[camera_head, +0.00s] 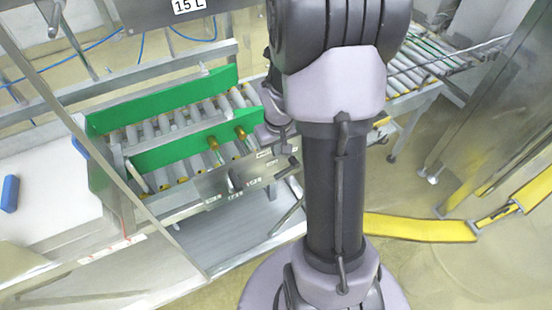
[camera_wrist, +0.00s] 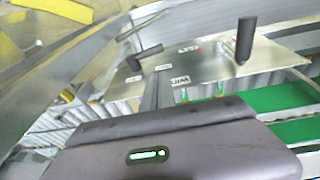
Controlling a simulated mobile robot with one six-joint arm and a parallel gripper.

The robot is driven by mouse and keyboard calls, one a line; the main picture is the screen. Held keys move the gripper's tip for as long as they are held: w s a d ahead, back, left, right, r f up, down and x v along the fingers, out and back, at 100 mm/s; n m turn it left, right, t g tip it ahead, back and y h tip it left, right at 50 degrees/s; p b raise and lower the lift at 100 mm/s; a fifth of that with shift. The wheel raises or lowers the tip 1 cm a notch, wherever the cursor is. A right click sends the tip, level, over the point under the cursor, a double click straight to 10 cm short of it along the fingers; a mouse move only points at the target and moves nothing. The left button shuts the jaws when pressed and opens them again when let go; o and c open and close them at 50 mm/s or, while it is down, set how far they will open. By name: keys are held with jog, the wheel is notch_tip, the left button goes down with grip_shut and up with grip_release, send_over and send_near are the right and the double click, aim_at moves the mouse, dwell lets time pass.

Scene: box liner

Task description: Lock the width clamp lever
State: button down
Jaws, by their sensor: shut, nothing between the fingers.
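A grey metal panel (camera_head: 225,178) with small white labels is fixed to the near side of the roller conveyor. Two dark lever handles stand on it. In the wrist view, one handle (camera_wrist: 245,40) sticks up at the right and the other (camera_wrist: 145,52) lies roughly level at the left. The labels are too small to tell which is the width clamp lever. My gripper (camera_wrist: 158,90) is shut and empty, in front of the panel and apart from both handles as far as I can see. In the head view my gripper is partly hidden beside my arm, near the panel's right end.
Green side guides (camera_head: 180,146) run along the rollers, with brass knobs (camera_head: 240,132) nearby. A white table (camera_head: 45,190) with a blue block (camera_head: 10,193) is at the left. A yellow floor-level barrier (camera_head: 420,227) runs at the right.

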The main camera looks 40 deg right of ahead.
aim_at(279, 175)
jog(key=b+x, duration=0.1)
jog(key=x, duration=0.3)
jog(key=s+b+x, duration=0.1)
jog(key=b+x, duration=0.1)
jog(key=x, duration=0.1)
jog(key=b+x, duration=0.2)
jog(key=x, duration=0.2)
jog(key=shift+s+f, duration=0.1)
jog(key=shift+f, duration=0.4)
jog(key=shift+s+d+f, duration=0.1)
jog(key=shift+f, duration=0.25)
